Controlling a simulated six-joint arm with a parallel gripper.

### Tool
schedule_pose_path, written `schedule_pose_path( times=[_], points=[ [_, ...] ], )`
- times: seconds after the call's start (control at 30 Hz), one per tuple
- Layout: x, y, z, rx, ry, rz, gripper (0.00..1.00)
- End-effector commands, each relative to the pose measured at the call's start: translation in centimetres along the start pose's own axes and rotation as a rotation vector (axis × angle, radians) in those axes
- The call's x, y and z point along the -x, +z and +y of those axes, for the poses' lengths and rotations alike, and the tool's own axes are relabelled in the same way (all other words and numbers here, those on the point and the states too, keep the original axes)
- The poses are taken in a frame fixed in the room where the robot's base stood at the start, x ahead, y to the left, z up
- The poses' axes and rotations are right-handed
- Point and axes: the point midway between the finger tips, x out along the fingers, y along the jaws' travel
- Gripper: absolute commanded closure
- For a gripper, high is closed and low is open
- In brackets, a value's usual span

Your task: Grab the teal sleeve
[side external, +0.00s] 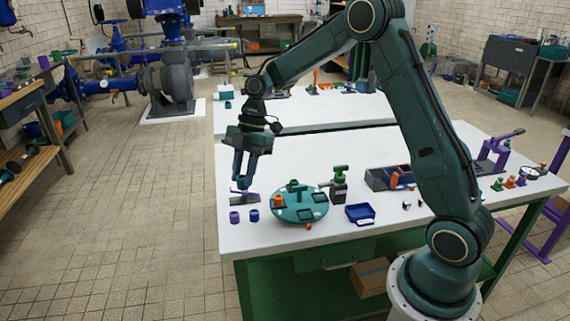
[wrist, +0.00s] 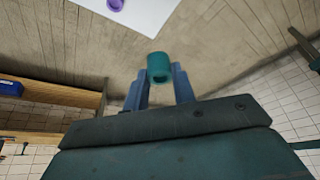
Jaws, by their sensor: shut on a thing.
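The teal sleeve (wrist: 160,68), a short hollow cylinder, is between the blue fingertips of my gripper (wrist: 160,78) in the wrist view. The fingers are shut on its sides. In the side external view my gripper (side external: 245,176) hangs fingers down above the left part of the white table. It is raised clear of the tabletop there.
Below my gripper are a purple sleeve (side external: 235,217) and a blue sleeve (side external: 254,215). A round teal tray (side external: 299,214) with an orange sleeve (side external: 278,201) stands to the right, with a blue bin (side external: 360,213) beyond it. The table's left edge is close.

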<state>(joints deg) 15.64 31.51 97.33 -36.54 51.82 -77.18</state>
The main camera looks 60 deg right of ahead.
Motion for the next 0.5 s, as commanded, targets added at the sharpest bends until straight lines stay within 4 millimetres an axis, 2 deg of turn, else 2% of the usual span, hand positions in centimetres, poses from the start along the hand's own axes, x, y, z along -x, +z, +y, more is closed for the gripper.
schedule_pose_path(
  times=[0.03,0.2,0.5],
  points=[
    [0.8,-0.3,0.0,0.001,0.004,-0.002,0.97],
    [2.5,-1.0,0.0,0.000,0.002,0.000,0.97],
    [3.3,-1.3,0.0,-0.001,0.000,-0.001,0.97]
  ],
)
